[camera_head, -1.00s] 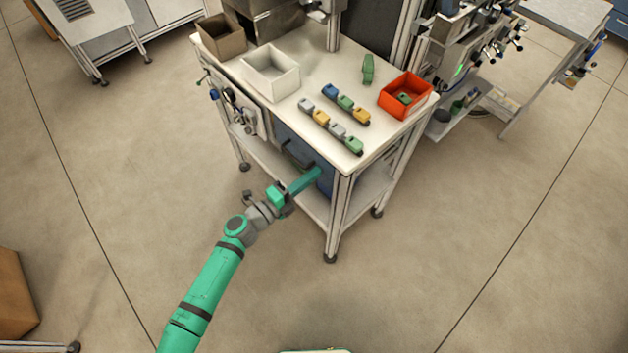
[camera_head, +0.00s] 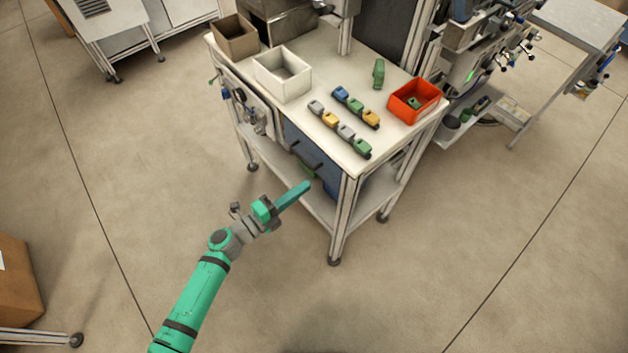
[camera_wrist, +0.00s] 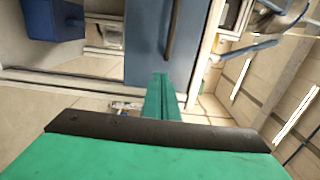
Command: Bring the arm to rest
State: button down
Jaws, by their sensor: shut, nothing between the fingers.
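My green arm reaches up from the bottom left in the head view. My gripper (camera_head: 306,186) is shut with nothing between its fingers. It hangs in the air in front of the workbench, below the level of its top, and seems apart from the bench. In the wrist view the closed green fingers (camera_wrist: 160,98) point toward a blue drawer front (camera_wrist: 150,40) with a dark bar handle.
Open floor (camera_head: 430,260) lies in front.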

jog(key=v, duration=0.7)
jog(key=shift+s+f, duration=0.1)
jog(key=shift+a, duration=0.1)
